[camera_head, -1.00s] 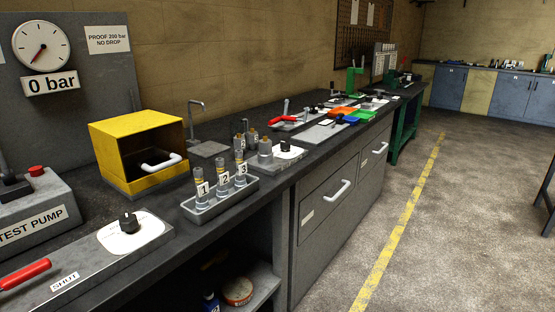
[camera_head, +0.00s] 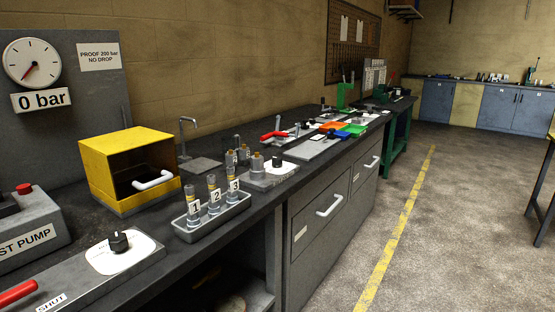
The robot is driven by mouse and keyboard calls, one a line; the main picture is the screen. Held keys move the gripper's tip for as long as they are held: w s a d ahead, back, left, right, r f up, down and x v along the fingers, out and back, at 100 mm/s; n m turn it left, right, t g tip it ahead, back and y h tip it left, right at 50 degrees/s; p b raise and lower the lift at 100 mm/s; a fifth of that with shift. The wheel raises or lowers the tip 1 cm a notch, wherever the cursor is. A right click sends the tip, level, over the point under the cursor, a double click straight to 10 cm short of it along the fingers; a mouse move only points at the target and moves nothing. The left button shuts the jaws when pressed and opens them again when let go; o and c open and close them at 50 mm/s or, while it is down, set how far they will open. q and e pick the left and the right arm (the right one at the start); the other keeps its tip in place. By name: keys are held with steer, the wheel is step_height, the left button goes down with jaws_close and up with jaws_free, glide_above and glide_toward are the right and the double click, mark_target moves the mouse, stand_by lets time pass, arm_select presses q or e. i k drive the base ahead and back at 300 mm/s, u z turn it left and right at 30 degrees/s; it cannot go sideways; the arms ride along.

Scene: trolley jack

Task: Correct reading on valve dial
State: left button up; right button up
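A black valve knob (camera_head: 118,242) sits on a white dial plate (camera_head: 102,258) on a grey block at the near left of the bench; the dial marks are too small to read. A second black knob (camera_head: 277,160) stands on a white plate (camera_head: 288,170) farther along. A round gauge (camera_head: 33,63) hangs on the grey panel, its red needle pointing to the lower left, above a sign (camera_head: 41,100) reading "0 bar". A red lever handle (camera_head: 17,293) lies beside a label (camera_head: 50,303) reading "SHUT". Neither of my grippers is in view.
A tray (camera_head: 212,219) holds several cylinders; tags 1, 2 and 3 show. A yellow open-fronted box (camera_head: 126,148) stands behind it. The test pump (camera_head: 30,232) is cut off at the left. Floor (camera_head: 460,240) right of the bench is largely clear.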

mark_target(276, 161)
steer(key=k, duration=0.15)
steer(key=z, duration=1)
steer(key=i, duration=1.65)
steer(key=u, duration=1.2)
steer(key=i, duration=0.55)
steer(key=u, duration=0.4)
